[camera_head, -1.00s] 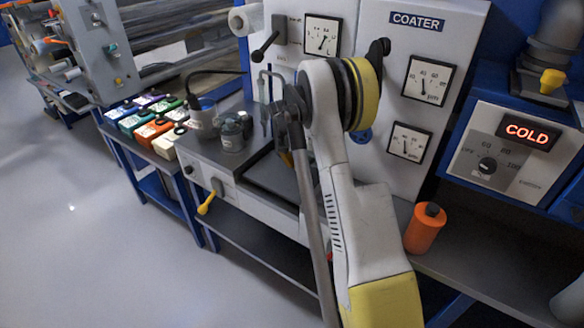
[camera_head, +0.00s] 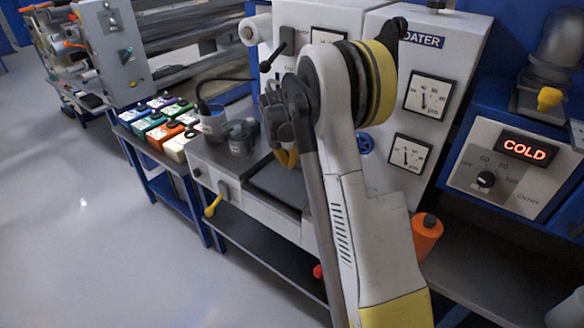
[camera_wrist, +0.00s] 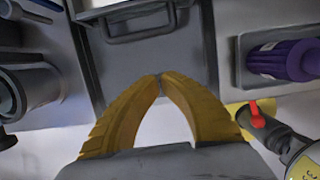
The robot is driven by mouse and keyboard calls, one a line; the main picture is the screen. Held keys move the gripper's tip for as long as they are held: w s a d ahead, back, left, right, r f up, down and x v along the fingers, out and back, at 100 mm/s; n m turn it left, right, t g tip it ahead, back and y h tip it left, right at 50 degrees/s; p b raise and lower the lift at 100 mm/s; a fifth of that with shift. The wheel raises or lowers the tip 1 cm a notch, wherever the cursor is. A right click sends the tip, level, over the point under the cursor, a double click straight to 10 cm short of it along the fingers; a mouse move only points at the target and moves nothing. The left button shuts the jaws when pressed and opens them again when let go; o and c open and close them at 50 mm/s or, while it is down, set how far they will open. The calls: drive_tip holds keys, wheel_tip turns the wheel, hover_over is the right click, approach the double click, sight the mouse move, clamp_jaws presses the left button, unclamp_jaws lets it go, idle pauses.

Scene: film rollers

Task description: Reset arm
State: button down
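My gripper (camera_head: 288,158) hangs from my raised white and yellow arm over the coater bench, with its yellow fingers partly hidden behind the arm. In the wrist view my gripper (camera_wrist: 158,78) has its two curved yellow fingers meeting at the tips, with nothing seen between them. Below it lies a dark grey plate with a handle (camera_wrist: 142,30). The coater (camera_head: 385,60) stands behind my arm and is partly covered by it.
A grey pot (camera_head: 240,140) stands left of my gripper. Colored boxes (camera_head: 155,122) sit on a side table. An orange bottle (camera_head: 426,235) stands right of my arm. The wrist view shows a purple bottle (camera_wrist: 285,58) in a tray. The floor (camera_head: 90,230) at left is clear.

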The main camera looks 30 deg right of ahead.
drive_tip(key=s+a+r+m+t, duration=0.3)
drive_tip(key=s+a+r+m, duration=0.75)
drive_tip(key=a+r, duration=0.45)
drive_tip(key=s+a+m+t+y, duration=0.1)
drive_tip(key=s+a+m, duration=0.3)
drive_tip(key=s, duration=0.5)
drive_tip(key=s+a+m+t+y, duration=0.1)
drive_tip(key=s+a+m+t, duration=0.1)
drive_tip(key=s+a+m, duration=0.3)
drive_tip(key=s+r+m, duration=0.1)
drive_tip(key=s+m, duration=0.1)
drive_tip(key=s, duration=0.2)
drive_tip(key=shift+s+a+y, duration=0.25)
drive_tip(key=shift+a+y, duration=0.05)
drive_tip(key=shift+m, duration=0.25)
